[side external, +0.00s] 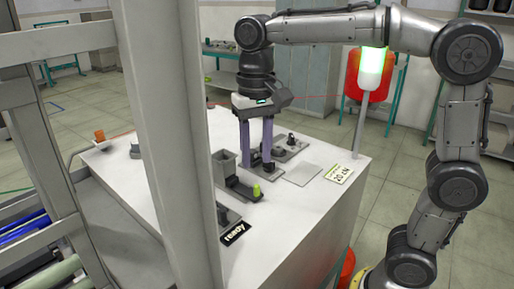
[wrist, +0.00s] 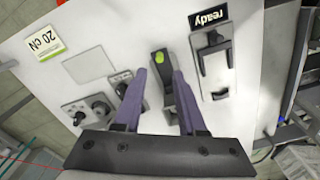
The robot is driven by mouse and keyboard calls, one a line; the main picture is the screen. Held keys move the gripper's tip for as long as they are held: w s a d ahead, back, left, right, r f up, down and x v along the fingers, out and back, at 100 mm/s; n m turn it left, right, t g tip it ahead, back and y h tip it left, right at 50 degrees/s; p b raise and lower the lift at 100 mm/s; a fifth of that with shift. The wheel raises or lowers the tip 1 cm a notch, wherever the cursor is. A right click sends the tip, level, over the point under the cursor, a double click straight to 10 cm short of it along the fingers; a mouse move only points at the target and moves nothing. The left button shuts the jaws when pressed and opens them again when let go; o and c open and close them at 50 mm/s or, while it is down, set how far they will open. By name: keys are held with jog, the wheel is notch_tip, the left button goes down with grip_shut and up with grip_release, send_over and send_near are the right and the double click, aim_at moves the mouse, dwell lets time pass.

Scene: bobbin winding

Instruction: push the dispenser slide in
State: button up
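The dispenser (side external: 224,165) is a grey box-shaped hopper near the middle of the table. Its dark slide (side external: 240,187) sticks out towards the right, with a bright green knob (side external: 257,190) at its outer end. In the wrist view the slide (wrist: 160,72) and green knob (wrist: 160,56) show beyond and between the fingertips, and the dispenser body is partly hidden by the right finger. My gripper (side external: 256,160) has two purple fingers pointing down, behind the slide in the side view.
Small dark fixtures on grey plates (side external: 290,146) stand just beyond my gripper. A flat grey pad (side external: 300,174) and a "20 cN" card (side external: 339,174) lie to the right. A "ready" sign (side external: 234,233) and bracket are at the near edge. A pale post blocks the table's left part.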

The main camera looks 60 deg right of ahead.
aim_at(257, 185)
jog(key=shift+f, duration=3.5)
grip_shut()
